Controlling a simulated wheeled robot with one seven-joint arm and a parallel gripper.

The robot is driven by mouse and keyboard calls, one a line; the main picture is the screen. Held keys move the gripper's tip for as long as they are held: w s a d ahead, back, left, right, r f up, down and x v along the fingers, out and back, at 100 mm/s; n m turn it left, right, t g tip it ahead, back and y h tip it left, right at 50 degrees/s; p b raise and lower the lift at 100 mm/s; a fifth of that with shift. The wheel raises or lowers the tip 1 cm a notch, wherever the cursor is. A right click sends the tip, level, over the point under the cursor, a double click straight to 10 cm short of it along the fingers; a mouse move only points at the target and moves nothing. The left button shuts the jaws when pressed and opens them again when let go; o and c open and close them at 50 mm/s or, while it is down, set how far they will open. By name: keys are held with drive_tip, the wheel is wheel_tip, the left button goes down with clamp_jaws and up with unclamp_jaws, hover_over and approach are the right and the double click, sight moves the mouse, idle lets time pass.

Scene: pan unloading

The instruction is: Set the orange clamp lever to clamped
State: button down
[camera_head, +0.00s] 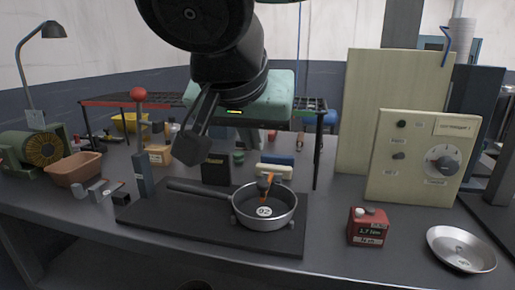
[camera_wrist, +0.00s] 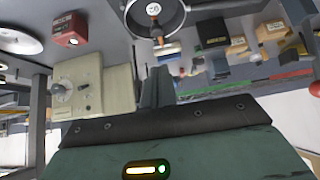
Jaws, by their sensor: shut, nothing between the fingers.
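A small orange lever (camera_head: 267,187) with a dark grey part shows at the pan's inner far side. In the wrist view, orange (camera_wrist: 160,40) shows at the rim of the pan (camera_wrist: 181,22). Whether the lever is clamped is too small to tell. My gripper (camera_head: 190,150) is shut and empty, above and left of the pan, apart from the lever. Its shut fingers (camera_wrist: 157,88) also show in the wrist view.
A red-ball post (camera_head: 138,95) stands at the board's left end. A black box (camera_head: 216,168) stands behind the pan handle. A red box (camera_head: 368,227), a metal dish (camera_head: 461,250) and a cream control panel (camera_head: 425,160) stand to the right. A shelf rack (camera_head: 110,101) is behind.

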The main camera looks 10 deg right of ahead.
drive_tip(key=shift+v, duration=1.5)
drive_tip(key=shift+s+f, duration=0.1)
drive_tip(key=shift+f, duration=0.1)
